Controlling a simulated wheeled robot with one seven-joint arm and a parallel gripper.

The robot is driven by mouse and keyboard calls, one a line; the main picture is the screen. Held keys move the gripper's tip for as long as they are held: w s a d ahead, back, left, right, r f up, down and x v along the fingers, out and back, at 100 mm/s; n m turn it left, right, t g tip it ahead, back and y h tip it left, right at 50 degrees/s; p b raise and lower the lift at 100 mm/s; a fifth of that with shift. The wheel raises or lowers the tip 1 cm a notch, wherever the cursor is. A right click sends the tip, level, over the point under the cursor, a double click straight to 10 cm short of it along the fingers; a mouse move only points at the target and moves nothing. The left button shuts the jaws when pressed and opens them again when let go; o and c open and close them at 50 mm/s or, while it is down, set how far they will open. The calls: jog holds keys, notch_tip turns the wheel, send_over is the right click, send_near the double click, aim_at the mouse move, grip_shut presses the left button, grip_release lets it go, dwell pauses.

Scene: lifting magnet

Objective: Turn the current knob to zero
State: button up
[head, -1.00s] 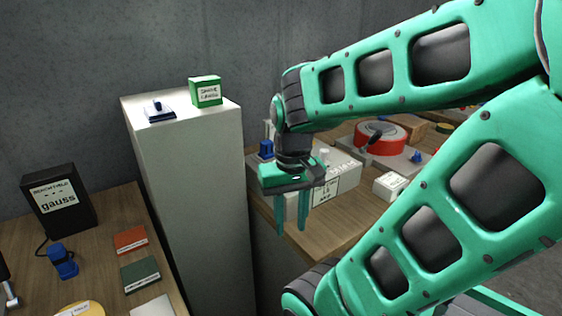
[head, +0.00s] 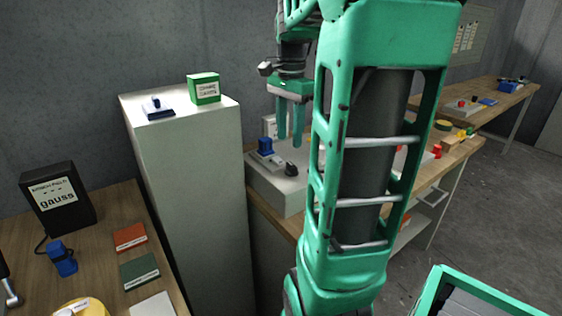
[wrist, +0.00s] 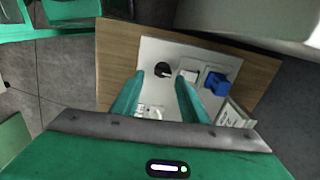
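The black knob (head: 291,169) stands on top of a pale box (head: 276,194) on the right-hand wooden table. A blue switch (head: 265,147) is on the same box, left of the knob. My gripper (head: 290,139) points down above the box with its fingers apart and nothing between them; in the head view the tips end above the knob. In the wrist view the knob (wrist: 161,70) shows between and just beyond the fingertips (wrist: 160,79), and the blue switch (wrist: 217,83) is to the right. The knob's pointer and scale cannot be read.
A tall white cabinet (head: 190,180) stands left of the box, with a green box (head: 204,88) and a small blue item (head: 157,108) on top. A black gauss meter (head: 58,196) stands on the left table. My arm hides much of the right-hand table.

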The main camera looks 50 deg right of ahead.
aim_at(290, 165)
jog(key=shift+m, duration=0.6)
jog(key=f, duration=0.3)
jog(key=d+f, duration=0.1)
jog(key=f, duration=0.6)
jog(key=shift+w+d, duration=0.4)
jog(key=c, duration=0.8)
jog(key=shift+o, duration=0.2)
